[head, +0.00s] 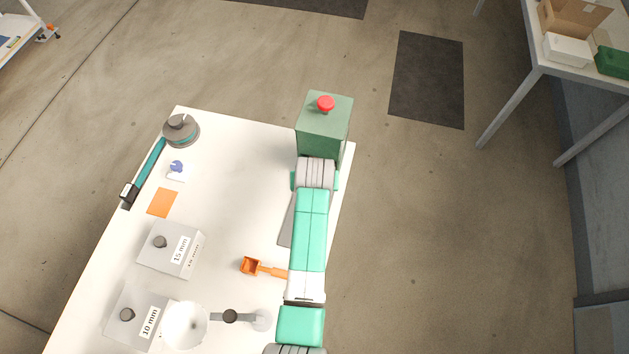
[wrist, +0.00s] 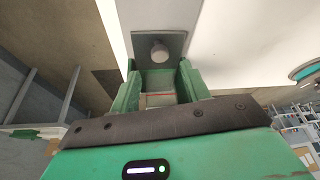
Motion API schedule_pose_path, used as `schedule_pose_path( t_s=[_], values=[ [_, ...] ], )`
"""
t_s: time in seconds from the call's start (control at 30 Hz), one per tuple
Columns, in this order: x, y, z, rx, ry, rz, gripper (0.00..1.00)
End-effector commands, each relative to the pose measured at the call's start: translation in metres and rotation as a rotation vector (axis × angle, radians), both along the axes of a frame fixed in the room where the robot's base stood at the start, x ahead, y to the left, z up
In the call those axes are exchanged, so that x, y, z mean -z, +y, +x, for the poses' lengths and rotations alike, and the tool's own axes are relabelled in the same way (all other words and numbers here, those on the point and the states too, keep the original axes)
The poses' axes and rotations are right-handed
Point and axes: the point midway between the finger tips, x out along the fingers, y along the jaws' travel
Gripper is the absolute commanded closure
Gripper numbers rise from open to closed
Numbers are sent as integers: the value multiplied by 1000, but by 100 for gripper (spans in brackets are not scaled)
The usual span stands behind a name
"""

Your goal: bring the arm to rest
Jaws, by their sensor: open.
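My arm reaches up the right side of the white table in the head view and ends by a green box with a red button (head: 324,125) at the table's far right corner. A grey plate with a round knob (wrist: 159,51) shows beyond the fingertips. No object is visibly held between the fingers. I cannot tell how far the plate is from the fingertips.
On the white table (head: 240,180) stand grey blocks marked 15 mm (head: 172,250) and 10 mm (head: 138,315), a white round dish (head: 185,326), an orange scoop (head: 262,267) close to my arm, an orange square (head: 163,203) and a teal-handled tool (head: 150,165).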

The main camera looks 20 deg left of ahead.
Motion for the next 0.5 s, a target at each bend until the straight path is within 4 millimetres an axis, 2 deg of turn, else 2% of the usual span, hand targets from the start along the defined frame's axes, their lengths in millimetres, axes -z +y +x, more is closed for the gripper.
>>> schedule_pose_path(
  t_s=[0.03, 0.2, 0.5],
  values=[
    [-11, -2, -3, 1, -3, 2, 54],
    [-26, -5, -10, 1, 0, 0, 54],
    [-28, -5, -11, 0, 1, -1, 54]
  ],
)
